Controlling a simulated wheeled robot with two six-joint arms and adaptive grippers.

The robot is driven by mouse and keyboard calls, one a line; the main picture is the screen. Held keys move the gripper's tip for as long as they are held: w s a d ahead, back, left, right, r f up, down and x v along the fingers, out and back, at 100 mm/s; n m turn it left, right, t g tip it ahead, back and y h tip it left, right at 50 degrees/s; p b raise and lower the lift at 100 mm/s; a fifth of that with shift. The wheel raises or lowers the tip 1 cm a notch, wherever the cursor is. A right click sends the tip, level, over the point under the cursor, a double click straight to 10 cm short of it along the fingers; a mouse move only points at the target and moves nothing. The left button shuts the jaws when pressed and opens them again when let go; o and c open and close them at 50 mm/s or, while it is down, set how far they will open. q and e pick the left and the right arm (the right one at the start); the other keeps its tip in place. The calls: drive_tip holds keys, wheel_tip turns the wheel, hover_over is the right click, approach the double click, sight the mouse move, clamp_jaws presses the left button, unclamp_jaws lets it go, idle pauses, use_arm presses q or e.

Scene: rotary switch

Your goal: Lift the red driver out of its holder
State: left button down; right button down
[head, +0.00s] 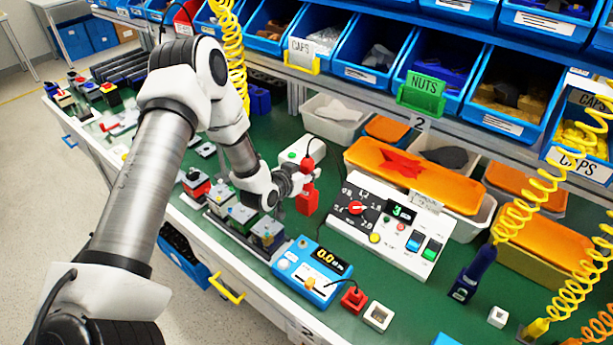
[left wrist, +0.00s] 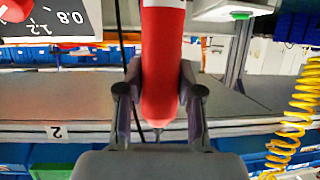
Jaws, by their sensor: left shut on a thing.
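The red driver (head: 307,199) is upright near the middle of the head view, just left of the white switch panel. My left gripper (head: 298,187) is shut on it from the left side. In the left wrist view the red driver (left wrist: 162,65) stands between the two fingers of my left gripper (left wrist: 158,100), one finger on each side. My right gripper is not in view.
The white panel (head: 388,262) with a rotary switch (head: 355,208) stands right of the driver. A blue meter box (head: 297,262) is in front. Orange-lidded bins (head: 415,176) stand behind.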

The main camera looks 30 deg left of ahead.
sight(307, 154)
use_arm(q)
drive_tip(key=shift+r, duration=0.1)
drive_tip(key=shift+w+r, duration=0.15)
drive_tip(key=shift+r, duration=0.05)
wheel_tip(307, 154, up, 9)
drive_tip(key=shift+r+b, duration=0.15)
drive_tip(key=shift+b, duration=0.45)
drive_tip(key=c, duration=1.6)
unclamp_jaws()
clamp_jaws()
